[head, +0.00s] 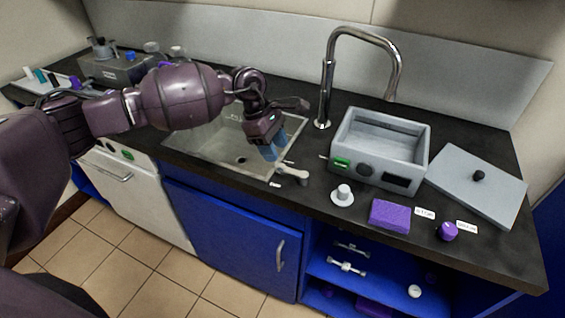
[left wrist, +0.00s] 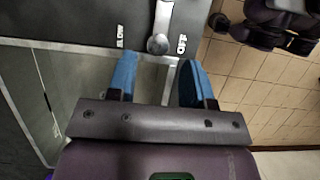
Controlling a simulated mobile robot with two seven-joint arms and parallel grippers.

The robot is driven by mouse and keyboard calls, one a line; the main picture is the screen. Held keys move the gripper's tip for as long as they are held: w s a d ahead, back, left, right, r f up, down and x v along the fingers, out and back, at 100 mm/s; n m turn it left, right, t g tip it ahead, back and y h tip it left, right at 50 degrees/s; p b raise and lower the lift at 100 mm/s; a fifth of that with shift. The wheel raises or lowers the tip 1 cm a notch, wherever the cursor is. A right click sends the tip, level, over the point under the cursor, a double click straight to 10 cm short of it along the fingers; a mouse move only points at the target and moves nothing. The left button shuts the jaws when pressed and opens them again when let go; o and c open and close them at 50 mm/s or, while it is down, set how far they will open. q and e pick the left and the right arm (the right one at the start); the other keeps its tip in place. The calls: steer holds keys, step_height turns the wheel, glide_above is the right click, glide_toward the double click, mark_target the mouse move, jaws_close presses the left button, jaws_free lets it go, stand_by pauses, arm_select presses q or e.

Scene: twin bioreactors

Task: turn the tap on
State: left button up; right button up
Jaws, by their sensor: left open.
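The tap (head: 327,85) is a tall chrome gooseneck behind the sink (head: 213,148). A grey lever handle (head: 292,173) lies on the counter at the sink's front right corner. My left gripper (head: 272,147) has blue fingertips and hangs over the sink's right side, just behind and left of the lever. In the left wrist view the gripper (left wrist: 157,75) is open and empty. The lever (left wrist: 159,42) shows ahead of its fingertips, roughly in line with the gap and apart from them. Small labels flank the lever. No water shows at the spout. My right gripper is not in view.
A grey open-topped bath (head: 378,145) stands right of the lever, with its lid (head: 478,186) beside it. A small white knobbed piece (head: 343,194), a purple sponge (head: 389,214) and a purple knob (head: 446,231) line the front edge. A grey device (head: 117,68) stands far left.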

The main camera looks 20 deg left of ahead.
mark_target(285, 168)
arm_select(q)
steer(key=shift+x, duration=2.7)
jaws_close()
